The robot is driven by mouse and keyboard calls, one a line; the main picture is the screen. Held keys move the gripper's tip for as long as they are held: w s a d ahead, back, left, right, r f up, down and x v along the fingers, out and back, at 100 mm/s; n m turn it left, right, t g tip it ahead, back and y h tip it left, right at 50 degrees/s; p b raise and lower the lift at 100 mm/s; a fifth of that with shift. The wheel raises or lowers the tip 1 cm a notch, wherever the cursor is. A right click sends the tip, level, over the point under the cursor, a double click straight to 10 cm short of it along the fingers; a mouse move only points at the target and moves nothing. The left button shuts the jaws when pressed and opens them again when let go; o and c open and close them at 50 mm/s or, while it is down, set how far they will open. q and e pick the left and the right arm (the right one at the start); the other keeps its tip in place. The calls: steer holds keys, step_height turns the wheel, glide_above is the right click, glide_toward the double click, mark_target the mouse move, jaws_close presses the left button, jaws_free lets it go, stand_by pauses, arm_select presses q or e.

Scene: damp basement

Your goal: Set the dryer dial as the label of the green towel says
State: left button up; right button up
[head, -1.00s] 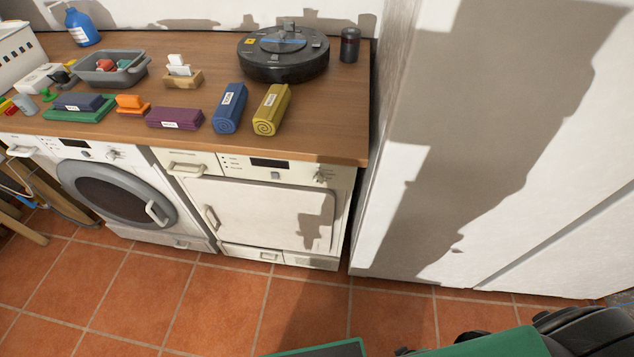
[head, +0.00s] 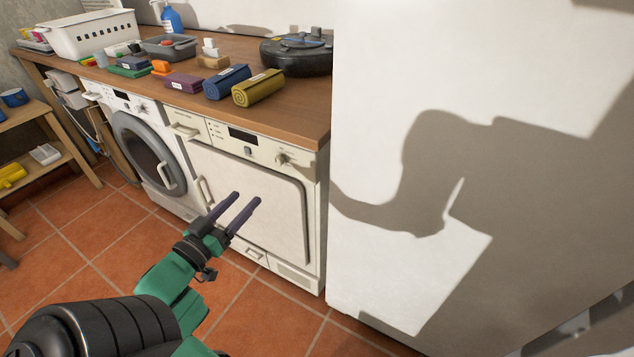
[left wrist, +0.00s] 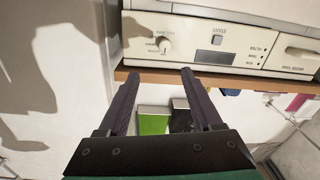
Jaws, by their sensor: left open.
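The white dryer (head: 250,195) stands under the counter beside the washing machine. Its round dial (head: 282,159) sits at the right end of its panel, right of a dark display. The dial also shows in the left wrist view (left wrist: 163,44); its setting is too small to read. My left gripper (head: 247,197) is open and empty, in front of the dryer door and below the dial in the head view. It also shows in the left wrist view (left wrist: 158,73). A green folded towel (head: 128,71) lies on the counter under a dark blue one; its label is not readable.
Purple (head: 183,82), blue (head: 226,82) and yellow (head: 258,88) towels lie on the wooden counter (head: 300,112), with a robot vacuum (head: 297,56) behind. A white wall or cabinet (head: 380,110) stands close right of the dryer. The tiled floor in front is clear.

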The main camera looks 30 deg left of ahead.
arm_select(q)
glide_toward(276, 162)
steer(key=w, duration=0.5)
steer(key=w+b, duration=0.1)
steer(key=w, duration=0.2)
steer(key=shift+w+a, duration=0.25)
steer(key=shift+a, duration=0.05)
jaws_close()
arm_select(e)
steer(key=shift+w+a+f, duration=0.15)
steer(key=shift+w+a, duration=0.65)
steer(key=shift+w, duration=0.05)
